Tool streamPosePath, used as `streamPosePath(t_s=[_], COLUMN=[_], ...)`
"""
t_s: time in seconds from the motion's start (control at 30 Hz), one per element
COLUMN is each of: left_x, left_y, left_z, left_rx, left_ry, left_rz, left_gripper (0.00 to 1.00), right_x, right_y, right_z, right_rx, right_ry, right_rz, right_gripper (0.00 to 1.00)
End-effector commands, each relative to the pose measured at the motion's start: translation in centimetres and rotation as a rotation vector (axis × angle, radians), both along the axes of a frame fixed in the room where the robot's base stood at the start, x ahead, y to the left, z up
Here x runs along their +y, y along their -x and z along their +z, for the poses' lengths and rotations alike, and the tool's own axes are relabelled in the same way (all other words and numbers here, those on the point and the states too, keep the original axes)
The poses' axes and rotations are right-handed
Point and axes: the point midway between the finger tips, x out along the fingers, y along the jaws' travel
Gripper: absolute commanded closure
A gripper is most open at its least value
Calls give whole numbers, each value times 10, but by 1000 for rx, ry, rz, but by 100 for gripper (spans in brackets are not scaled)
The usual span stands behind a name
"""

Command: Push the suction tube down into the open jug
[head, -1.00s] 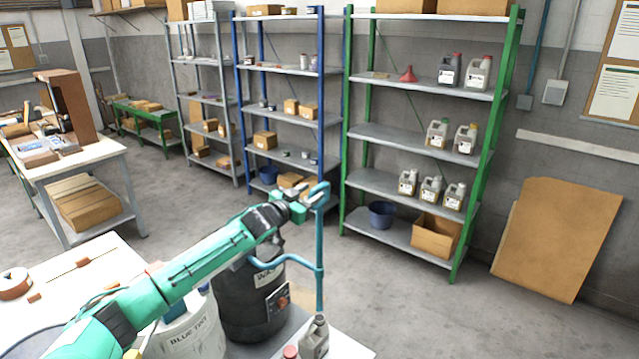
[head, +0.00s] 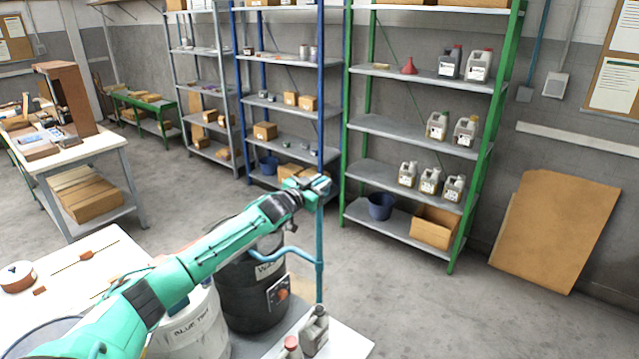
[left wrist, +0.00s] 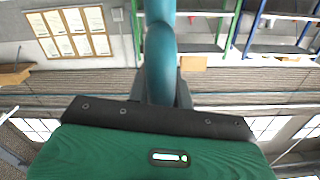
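The blue suction tube (head: 320,232) stands upright at the middle of the head view, with a curved blue branch running left toward the black drum. Its lower end meets the neck of the grey jug (head: 314,333) in the picture. I cannot tell how far inside it is. My left gripper (head: 318,186) is at the tube's top. In the left wrist view, the tube (left wrist: 160,62) runs between the dark fingers, which seem closed around it. The jug's mouth is mostly hidden. My right gripper is out of view.
A black drum (head: 242,305) and a white "Blue Tint" bucket (head: 188,335) stand left of the jug, under my arm. A green shelf (head: 400,133) stands behind, with clear floor between.

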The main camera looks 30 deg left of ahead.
Motion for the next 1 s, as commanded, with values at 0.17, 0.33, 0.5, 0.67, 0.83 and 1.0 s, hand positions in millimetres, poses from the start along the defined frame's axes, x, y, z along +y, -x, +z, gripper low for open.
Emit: streamPosePath(t_s=[0.17, 0.33, 0.5, 0.67, 0.83, 1.0], left_x=[1, 1, 0, 0, 1, 1], left_y=[0, 0, 0, 0, 0, 0], left_z=[0, -9, -40, -86, -137, -181], left_rx=[0, 1, 2, 3, 3, 3], left_ry=[-1, -1, 0, 0, -1, -2], left_rz=[1, 1, 0, 1, 2, 2], left_gripper=[100, 100, 100, 100, 100, 100], right_x=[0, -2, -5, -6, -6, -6], right_y=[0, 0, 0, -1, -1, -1], right_z=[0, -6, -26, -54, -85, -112], right_rx=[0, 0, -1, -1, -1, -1], right_ry=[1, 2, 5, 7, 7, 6], right_rz=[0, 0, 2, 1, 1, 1], right_gripper=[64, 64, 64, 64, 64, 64])
